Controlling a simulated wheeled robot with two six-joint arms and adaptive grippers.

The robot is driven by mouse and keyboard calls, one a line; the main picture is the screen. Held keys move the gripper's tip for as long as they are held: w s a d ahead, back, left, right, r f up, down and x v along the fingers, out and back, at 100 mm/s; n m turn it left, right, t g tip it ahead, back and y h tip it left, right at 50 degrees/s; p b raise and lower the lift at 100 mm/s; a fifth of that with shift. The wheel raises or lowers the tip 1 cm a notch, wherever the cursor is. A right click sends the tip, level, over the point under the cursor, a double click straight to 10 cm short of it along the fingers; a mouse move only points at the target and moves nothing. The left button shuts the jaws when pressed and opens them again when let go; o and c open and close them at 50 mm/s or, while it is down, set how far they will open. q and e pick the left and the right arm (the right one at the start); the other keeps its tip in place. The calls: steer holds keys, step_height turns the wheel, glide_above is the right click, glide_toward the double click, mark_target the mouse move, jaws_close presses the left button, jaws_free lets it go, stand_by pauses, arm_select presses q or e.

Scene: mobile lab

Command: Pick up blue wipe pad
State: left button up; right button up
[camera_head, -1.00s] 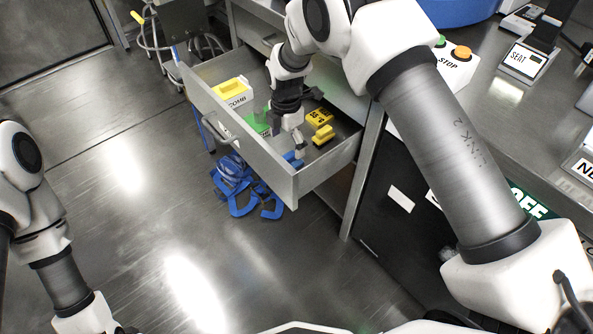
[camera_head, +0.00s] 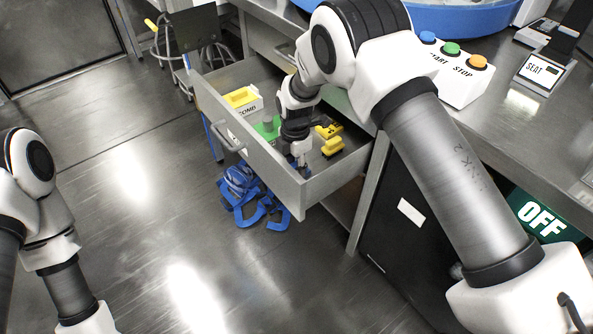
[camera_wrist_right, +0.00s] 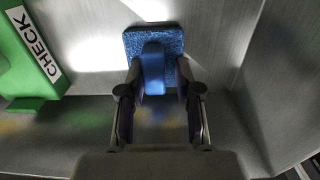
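The blue wipe pad (camera_wrist_right: 171,41) lies against the drawer floor near its wall, at the top middle of the right wrist view. It has a textured blue base and a smooth blue upright handle (camera_wrist_right: 153,70). My right gripper (camera_wrist_right: 159,73) is open, with a finger on each side of the handle. A gap shows on the right side of the handle; contact on the left is unclear. In the head view my right gripper (camera_head: 300,160) reaches down into the open drawer (camera_head: 255,150) and mostly hides the pad. My left gripper is outside the head view.
The drawer also holds a green CHECK block (camera_wrist_right: 28,62), a white-and-yellow box (camera_head: 243,101) and yellow pieces (camera_head: 332,147). Drawer walls stand close around my right gripper. Blue straps (camera_head: 243,190) lie on the floor. A button box (camera_head: 455,72) stands on the counter.

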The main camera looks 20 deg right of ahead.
mark_target(295, 166)
steer(key=shift+s+f, duration=0.25)
steer(key=shift+f, duration=0.15)
steer(key=shift+c, duration=0.2)
steer(key=r+p, duration=0.3)
steer(key=r, duration=0.6)
steer(key=shift+w+r, duration=0.15)
steer(key=shift+w, duration=0.05)
jaws_close()
steer(key=shift+r, duration=0.45)
